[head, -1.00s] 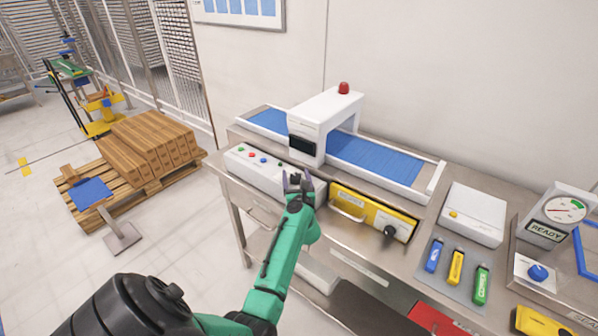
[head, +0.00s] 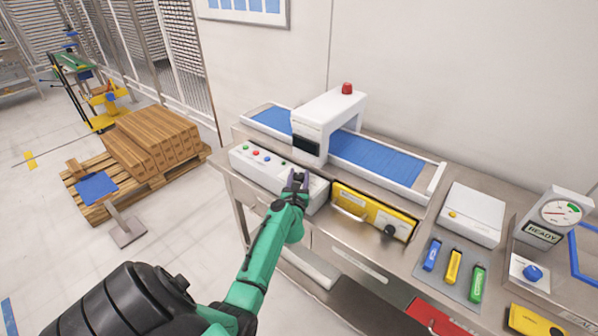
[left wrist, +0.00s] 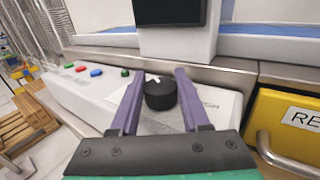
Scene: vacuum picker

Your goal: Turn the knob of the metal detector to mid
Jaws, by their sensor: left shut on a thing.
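The metal detector is a white arch (head: 322,128) with a red lamp on top and a dark screen, over a blue belt. Its white control box (head: 262,168) sits in front, with several small coloured buttons. The black round knob (left wrist: 160,95) is at the right part of this box in the left wrist view. Its white pointer mark aims up and slightly left. My left gripper (head: 298,178) is shut on the knob, one purple finger on each side. Lettering right of the knob is partly hidden by a finger. In the head view my gripper hides the knob. My right gripper is not in view.
A yellow drawer unit (head: 372,211) with a handle and dark knob stands right of the control box. Further right are a white box (head: 472,215), coloured tags (head: 453,266) and a gauge marked READY (head: 555,213). A pallet of brown boxes (head: 150,142) is at left.

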